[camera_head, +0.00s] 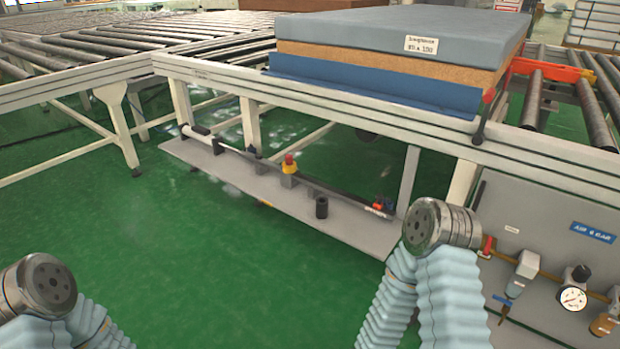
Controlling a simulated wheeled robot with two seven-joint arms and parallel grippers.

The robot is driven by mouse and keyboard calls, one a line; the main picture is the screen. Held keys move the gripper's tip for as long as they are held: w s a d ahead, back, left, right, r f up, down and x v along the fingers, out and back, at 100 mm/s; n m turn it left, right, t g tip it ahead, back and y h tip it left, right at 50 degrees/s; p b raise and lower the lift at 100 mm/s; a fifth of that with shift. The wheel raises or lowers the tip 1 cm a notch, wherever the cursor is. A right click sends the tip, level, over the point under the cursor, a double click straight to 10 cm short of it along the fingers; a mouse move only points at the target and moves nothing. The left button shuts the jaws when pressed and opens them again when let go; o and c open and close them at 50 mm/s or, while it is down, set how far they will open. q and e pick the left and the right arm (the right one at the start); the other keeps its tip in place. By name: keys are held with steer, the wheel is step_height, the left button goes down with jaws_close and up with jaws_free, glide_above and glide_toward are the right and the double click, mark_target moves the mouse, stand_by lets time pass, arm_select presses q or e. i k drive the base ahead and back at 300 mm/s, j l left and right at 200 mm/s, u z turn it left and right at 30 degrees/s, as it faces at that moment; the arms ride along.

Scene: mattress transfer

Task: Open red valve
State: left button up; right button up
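A red valve part (488,245) sits on the brass pipe at the left end of the grey air panel (520,209) at the lower right. It is small and close to the right edge of my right arm's round metal joint, so its handle position is hard to tell. My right arm shows as a pale blue bellows sleeve and metal joint just left of the valve. My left arm's metal joint shows at the lower left, far from the panel. No gripper fingers show for either arm.
The panel also carries a regulator (523,272) and a pressure gauge (573,299). A blue-grey mattress (400,38) lies on the roller conveyor (100,40) above. A low grey shelf (225,175) holds a red and yellow button (289,164). Green floor (180,270) between my arms is clear.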

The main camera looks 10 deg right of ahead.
mark_target(486, 251)
steer(key=z, duration=0.4)
steer(key=i+l+z, duration=0.1)
steer(key=z, duration=0.7)
steer(key=i+z, duration=0.1)
steer(key=z, duration=0.3)
steer(key=i+l, duration=0.1)
steer(key=i, duration=0.45)
steer(key=i+l, duration=0.15)
steer(key=i, duration=0.35)
steer(key=z, duration=0.05)
